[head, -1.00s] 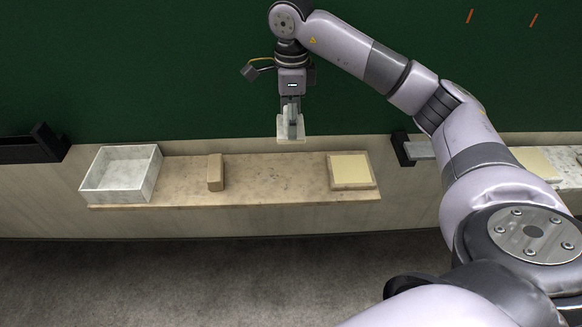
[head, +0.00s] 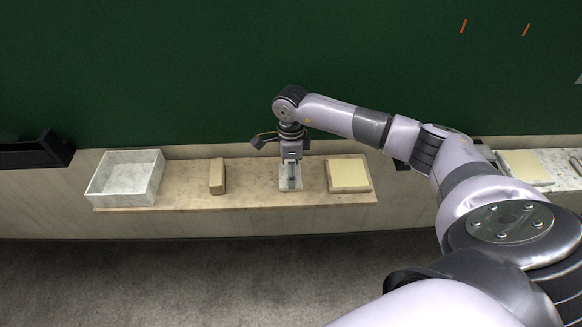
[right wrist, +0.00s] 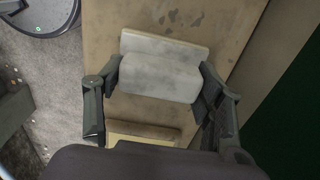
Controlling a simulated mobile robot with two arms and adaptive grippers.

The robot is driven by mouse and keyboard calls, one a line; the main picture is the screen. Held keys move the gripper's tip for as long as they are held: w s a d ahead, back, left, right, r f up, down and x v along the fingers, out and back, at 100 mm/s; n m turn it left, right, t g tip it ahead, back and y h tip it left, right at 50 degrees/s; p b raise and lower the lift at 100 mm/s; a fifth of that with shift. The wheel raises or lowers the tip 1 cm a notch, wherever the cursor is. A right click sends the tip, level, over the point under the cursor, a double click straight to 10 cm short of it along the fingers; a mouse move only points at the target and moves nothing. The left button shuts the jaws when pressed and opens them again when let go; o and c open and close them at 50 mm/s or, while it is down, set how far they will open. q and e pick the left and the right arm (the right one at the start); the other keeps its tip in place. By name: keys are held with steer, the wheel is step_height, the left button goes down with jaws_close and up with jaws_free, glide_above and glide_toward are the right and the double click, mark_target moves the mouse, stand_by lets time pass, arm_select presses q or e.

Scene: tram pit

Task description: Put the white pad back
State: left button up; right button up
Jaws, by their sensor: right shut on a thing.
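The white pad (head: 285,184), a pale block on a flat plate, is in my right gripper (head: 291,176), which points down at the middle of the stone shelf (head: 250,193). In the right wrist view the fingers are shut on the sides of the block (right wrist: 160,77), and its flat plate (right wrist: 165,46) shows behind. The pad appears at the shelf surface, between the brown block and the yellow-topped pad. I cannot tell for certain whether it touches the shelf. My left gripper is not in view.
A white marble box (head: 125,180) stands at the shelf's left end, and a brown block (head: 217,176) is beside it. A yellow-topped pad (head: 348,174) lies right of my gripper. Another shelf with a yellow pad (head: 521,164) is farther right. A green wall rises behind.

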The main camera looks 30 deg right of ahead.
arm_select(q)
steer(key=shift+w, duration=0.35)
arm_select(e)
steer(key=o, duration=1)
steer(key=shift+f, duration=0.15)
steer(key=r+b, duration=0.2)
steer(key=r, duration=0.2)
steer(key=shift+w+r+b, duration=0.2)
steer(key=shift+b, duration=0.15)
arm_select(q)
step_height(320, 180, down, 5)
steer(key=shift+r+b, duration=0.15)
steer(key=shift+b, duration=0.85)
arm_select(e)
step_height(320, 180, up, 13)
steer(key=shift+s, duration=0.1)
